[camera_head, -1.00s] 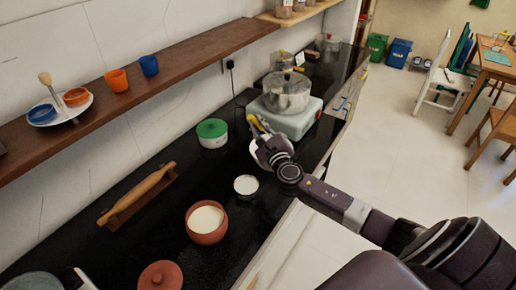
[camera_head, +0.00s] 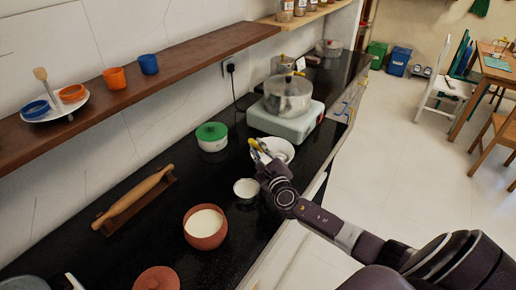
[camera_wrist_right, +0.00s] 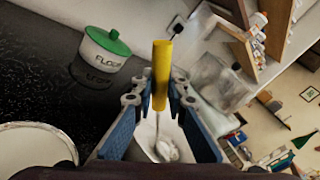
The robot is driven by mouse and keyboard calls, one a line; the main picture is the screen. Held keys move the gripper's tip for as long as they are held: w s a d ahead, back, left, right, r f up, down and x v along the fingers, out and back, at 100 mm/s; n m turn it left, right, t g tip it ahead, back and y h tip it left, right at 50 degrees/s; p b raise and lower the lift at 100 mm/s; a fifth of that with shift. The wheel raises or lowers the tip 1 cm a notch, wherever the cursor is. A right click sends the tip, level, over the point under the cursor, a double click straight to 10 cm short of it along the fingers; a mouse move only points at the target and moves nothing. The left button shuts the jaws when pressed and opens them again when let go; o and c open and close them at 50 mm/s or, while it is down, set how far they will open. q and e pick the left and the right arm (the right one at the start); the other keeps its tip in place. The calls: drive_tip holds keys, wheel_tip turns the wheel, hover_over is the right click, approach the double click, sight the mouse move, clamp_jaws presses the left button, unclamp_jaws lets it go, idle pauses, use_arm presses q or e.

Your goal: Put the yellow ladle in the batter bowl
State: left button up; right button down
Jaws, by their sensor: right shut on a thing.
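My right gripper (camera_head: 259,152) is above the counter and shut on the yellow ladle. In the right wrist view the ladle's yellow handle (camera_wrist_right: 161,75) stands upright between the blue-padded fingers (camera_wrist_right: 160,112), with a thin metal shaft below it. The ladle's lower end is hard to make out against a white dish behind it. A clay bowl (camera_head: 205,238) with a cream-coloured filling, seemingly the batter bowl, stands nearer on the counter, to the gripper's lower left. The gripper is apart from it. My left gripper is out of view.
A small white bowl (camera_head: 246,187) stands between gripper and clay bowl. A white dish (camera_head: 281,148) is behind the gripper. A green-lidded flour pot (camera_head: 212,144), a rolling pin (camera_head: 138,195), a clay lid (camera_head: 157,280) and a stove with a steel pot (camera_head: 287,98) stand around.

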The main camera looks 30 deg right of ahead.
drive_tip(key=c, duration=1.9)
unclamp_jaws()
drive_tip(key=shift+f, duration=0.1)
drive_tip(key=shift+c, duration=0.2)
drive_tip(key=shift+r, duration=0.25)
drive_tip(key=shift+s+a+f, duration=0.1)
drive_tip(key=shift+s+f, duration=0.05)
drive_tip(key=shift+s, duration=0.15)
drive_tip(key=v, duration=1.1)
drive_tip(key=shift+s, duration=0.15)
